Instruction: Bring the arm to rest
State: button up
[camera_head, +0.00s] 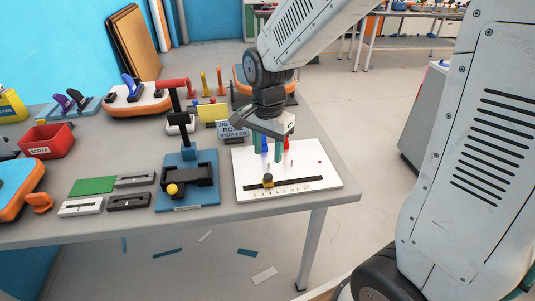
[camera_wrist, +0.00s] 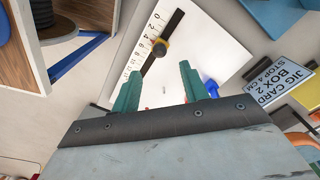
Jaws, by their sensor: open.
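My gripper (camera_head: 268,150) is above the white board at the right end of the grey table, its two green fingers pointing down. In the wrist view my gripper (camera_wrist: 160,82) has its fingers wide apart with nothing held between them. The white board (camera_head: 313,178) carries a black scale strip with a dark and yellow stop (camera_head: 268,181) on it. In the wrist view the stop (camera_wrist: 160,47) shows beyond the fingers, near the numbers. A blue piece (camera_head: 264,147) and a red piece (camera_head: 286,144) are partly hidden behind the fingers. Whether the fingers touch the board is unclear.
A blue base with a black and red press (camera_head: 187,183) stands left of the board. A jig card (camera_head: 233,131) reading "BOX 2 STOP 4 CM" stands behind. A red scrap bin (camera_head: 48,142), grey blocks and a green plate (camera_head: 92,185) lie left. Loose strips (camera_head: 264,275) lie on the floor.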

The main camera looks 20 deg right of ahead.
dwell(0.4)
jog(key=shift+s+n, duration=0.15)
jog(key=shift+n, duration=0.25)
jog(key=s+d+r+n, duration=0.1)
jog(key=s+r+n, duration=0.2)
jog(key=s, duration=0.4)
jog(key=s+d+r+n+t, duration=0.1)
jog(key=s+r+n, duration=0.3)
jog(key=s, duration=0.3)
jog(key=s+d+r+n, duration=0.2)
jog(key=s+r+n, duration=0.1)
jog(key=s, duration=0.3)
jog(key=shift+s+r+n, duration=0.4)
jog(key=shift+r, duration=0.35)
